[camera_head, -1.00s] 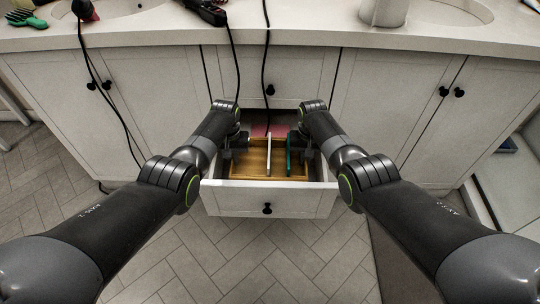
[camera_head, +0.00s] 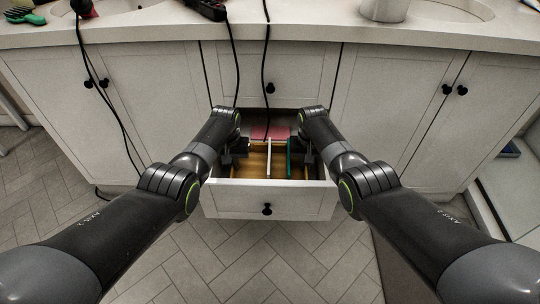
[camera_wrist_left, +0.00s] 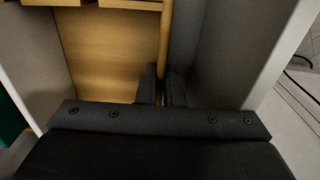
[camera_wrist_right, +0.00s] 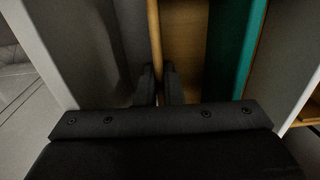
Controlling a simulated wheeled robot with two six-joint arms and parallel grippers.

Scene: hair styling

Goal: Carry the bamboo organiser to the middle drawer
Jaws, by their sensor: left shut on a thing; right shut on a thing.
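The bamboo organiser (camera_head: 257,163) is inside the open middle drawer (camera_head: 234,198), below the level of the drawer front. My left gripper (camera_head: 240,146) is shut on its left wall; in the left wrist view the fingers (camera_wrist_left: 161,88) pinch that wooden wall (camera_wrist_left: 164,40). My right gripper (camera_head: 300,146) is shut on its right wall, and the right wrist view shows the fingers (camera_wrist_right: 160,88) on that wall (camera_wrist_right: 154,40). A white strip (camera_head: 269,158) and a green strip (camera_head: 289,158) stand in the organiser. The organiser's underside is hidden.
A pink item (camera_head: 270,132) lies at the back of the drawer. Black cords (camera_head: 265,70) hang from the countertop (camera_head: 290,32) in front of the cabinets. A closed drawer with a black knob (camera_head: 270,88) is above. Tiled floor in front is clear.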

